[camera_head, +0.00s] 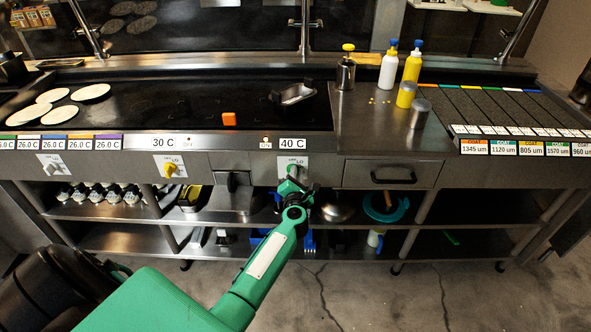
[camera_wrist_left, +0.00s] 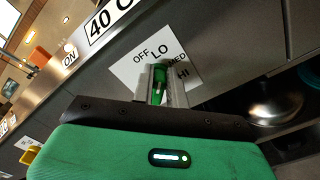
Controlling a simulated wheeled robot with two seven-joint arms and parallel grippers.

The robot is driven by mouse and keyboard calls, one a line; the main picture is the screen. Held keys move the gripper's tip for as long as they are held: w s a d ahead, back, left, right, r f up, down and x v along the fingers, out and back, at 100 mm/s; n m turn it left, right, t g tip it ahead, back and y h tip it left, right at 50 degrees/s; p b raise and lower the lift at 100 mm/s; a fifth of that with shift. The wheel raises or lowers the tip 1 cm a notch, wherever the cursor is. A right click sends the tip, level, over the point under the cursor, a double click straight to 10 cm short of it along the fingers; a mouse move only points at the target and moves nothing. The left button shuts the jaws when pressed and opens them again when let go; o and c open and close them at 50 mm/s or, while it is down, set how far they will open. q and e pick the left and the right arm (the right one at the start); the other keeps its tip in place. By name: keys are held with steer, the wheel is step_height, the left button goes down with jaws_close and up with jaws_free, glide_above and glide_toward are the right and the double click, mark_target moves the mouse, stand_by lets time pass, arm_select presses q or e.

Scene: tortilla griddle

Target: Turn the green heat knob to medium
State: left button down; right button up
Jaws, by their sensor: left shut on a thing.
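The green heat knob (camera_wrist_left: 159,84) sits on a white label plate (camera_wrist_left: 128,70) marked OFF, LO, MED and HI, on the front panel under the 40 C sign. My left gripper (camera_wrist_left: 162,88) is shut on the knob, with one finger on either side of it. The knob's white mark shows between the fingers, but I cannot tell for sure which setting it points to. In the head view my left gripper (camera_head: 293,178) reaches the panel and hides most of the knob. My right gripper is in neither view.
A yellow knob (camera_head: 170,169) is on the panel to the left, below the 30 C sign. A drawer (camera_head: 393,174) is just right of my gripper.

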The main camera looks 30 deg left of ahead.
arm_select(q)
steer(key=shift+w+d+f+m+p, duration=0.1)
steer(key=shift+f+m+p, duration=0.1)
steer(key=shift+m+p, duration=0.75)
steer(key=shift+d+f+m+p, duration=0.15)
steer(key=shift+m+p, duration=0.3)
steer(key=shift+m, duration=0.85)
steer(key=shift+w+d+f+m+p, duration=0.1)
steer(key=shift+f+m+p, duration=0.1)
steer(key=shift+m+p, duration=0.75)
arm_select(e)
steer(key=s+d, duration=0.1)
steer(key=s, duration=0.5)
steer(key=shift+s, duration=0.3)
arm_select(q)
steer(key=shift+m, duration=0.4)
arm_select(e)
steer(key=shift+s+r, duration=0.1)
arm_select(q)
steer(key=c, duration=1.4)
jaws_free()
steer(key=shift+a, duration=0.1)
